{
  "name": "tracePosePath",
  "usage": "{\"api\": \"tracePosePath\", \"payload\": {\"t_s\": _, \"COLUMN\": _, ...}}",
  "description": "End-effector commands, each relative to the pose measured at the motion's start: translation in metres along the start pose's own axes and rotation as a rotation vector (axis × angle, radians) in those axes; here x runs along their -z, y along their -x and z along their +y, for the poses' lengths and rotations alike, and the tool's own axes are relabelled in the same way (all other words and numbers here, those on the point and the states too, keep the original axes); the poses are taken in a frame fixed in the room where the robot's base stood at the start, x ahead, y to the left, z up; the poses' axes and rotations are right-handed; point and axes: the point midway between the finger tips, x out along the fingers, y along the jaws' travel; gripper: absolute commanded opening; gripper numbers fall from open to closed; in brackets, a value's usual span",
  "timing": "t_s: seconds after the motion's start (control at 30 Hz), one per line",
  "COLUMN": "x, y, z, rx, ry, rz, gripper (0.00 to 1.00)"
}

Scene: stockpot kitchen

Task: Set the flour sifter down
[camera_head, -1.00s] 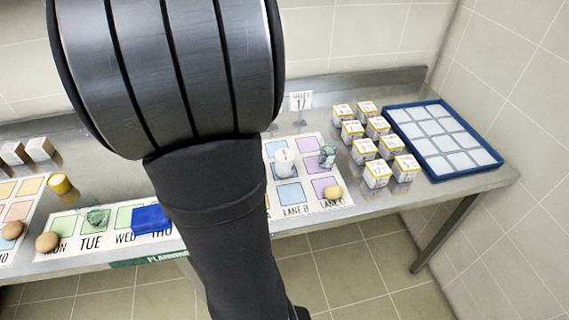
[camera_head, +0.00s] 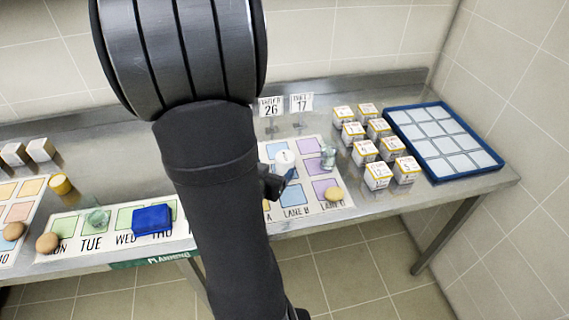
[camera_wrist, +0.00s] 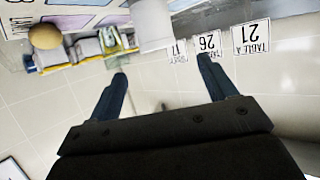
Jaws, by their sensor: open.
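A white cylinder (camera_head: 284,161), which looks like the flour sifter, stands upright on the lane mat (camera_head: 330,203) among the blue and purple squares. It also shows at the top of the wrist view (camera_wrist: 151,24), cut off by the frame edge. My gripper (camera_head: 276,184) is just in front of it, partly hidden by my arm in the head view. In the wrist view my gripper (camera_wrist: 162,71) has its two fingers spread apart with nothing between them. The cylinder is beyond the fingertips, apparently clear of them.
Several small boxes (camera_head: 365,152) and a blue tray (camera_head: 405,118) stand further right. Number cards (camera_head: 301,103) stand behind. A blue box (camera_head: 152,219) lies left.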

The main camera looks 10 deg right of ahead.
Motion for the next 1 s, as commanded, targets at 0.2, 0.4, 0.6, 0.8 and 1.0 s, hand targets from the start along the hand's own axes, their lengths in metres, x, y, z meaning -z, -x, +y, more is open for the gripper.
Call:
{"api": "tracePosePath", "payload": {"t_s": 0.2, "x": -0.001, "y": -0.035, "z": 0.001, "rx": -0.004, "ry": 0.0, "rz": -0.003, "gripper": 0.77}}
{"api": "tracePosePath", "payload": {"t_s": 0.4, "x": -0.001, "y": -0.057, "z": 0.001, "rx": -0.001, "ry": 0.001, "rz": -0.002, "gripper": 0.77}}
{"api": "tracePosePath", "payload": {"t_s": 0.6, "x": 0.0, "y": -0.068, "z": 0.001, "rx": -0.001, "ry": 0.001, "rz": -0.002, "gripper": 0.77}}
{"api": "tracePosePath", "payload": {"t_s": 0.8, "x": 0.001, "y": -0.097, "z": 0.005, "rx": -0.002, "ry": 0.0, "rz": -0.002, "gripper": 0.77}}
{"api": "tracePosePath", "payload": {"t_s": 1.0, "x": 0.001, "y": -0.113, "z": 0.004, "rx": 0.0, "ry": 0.001, "rz": -0.002, "gripper": 0.77}}
